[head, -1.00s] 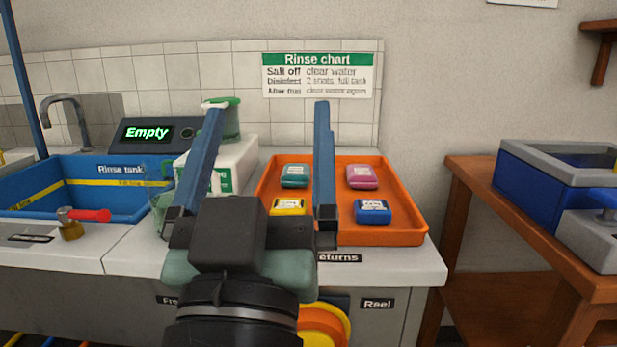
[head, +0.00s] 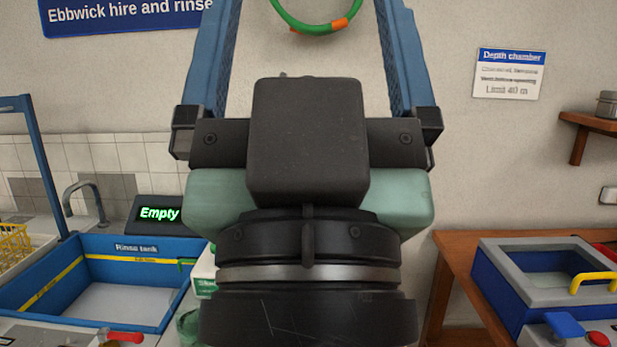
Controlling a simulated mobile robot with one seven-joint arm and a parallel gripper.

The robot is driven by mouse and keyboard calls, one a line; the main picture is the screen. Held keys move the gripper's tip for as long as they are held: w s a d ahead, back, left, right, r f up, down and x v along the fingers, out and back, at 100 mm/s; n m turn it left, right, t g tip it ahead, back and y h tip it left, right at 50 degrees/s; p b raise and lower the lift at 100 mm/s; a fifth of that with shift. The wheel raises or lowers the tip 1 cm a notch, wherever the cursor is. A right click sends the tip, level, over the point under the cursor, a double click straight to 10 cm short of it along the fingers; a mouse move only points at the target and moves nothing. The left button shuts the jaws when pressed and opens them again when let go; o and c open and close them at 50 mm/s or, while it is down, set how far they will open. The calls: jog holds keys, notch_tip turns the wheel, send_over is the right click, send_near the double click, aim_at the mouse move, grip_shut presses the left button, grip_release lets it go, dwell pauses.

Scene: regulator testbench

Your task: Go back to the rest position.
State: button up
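My gripper (head: 308,60) stands upright, large and close in the middle of the head view. Its two blue fingers are wide apart, and their tips run out of the top of the picture. Nothing shows held between them. A green ring with orange bands (head: 315,27) appears in the gap, apart from both fingers; it seems to be behind, against the wall. My arm hides the middle of the counter.
The blue rinse tank (head: 60,322) is at the lower left, with the "Empty" display (head: 158,214) behind it. A blue and grey chamber (head: 500,285) stands on a wooden table (head: 452,250) at the right. A wall shelf (head: 590,122) is at the right edge.

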notch_tip(320, 180, up, 15)
jog(key=p, duration=1.2)
jog(key=shift+p, duration=0.35)
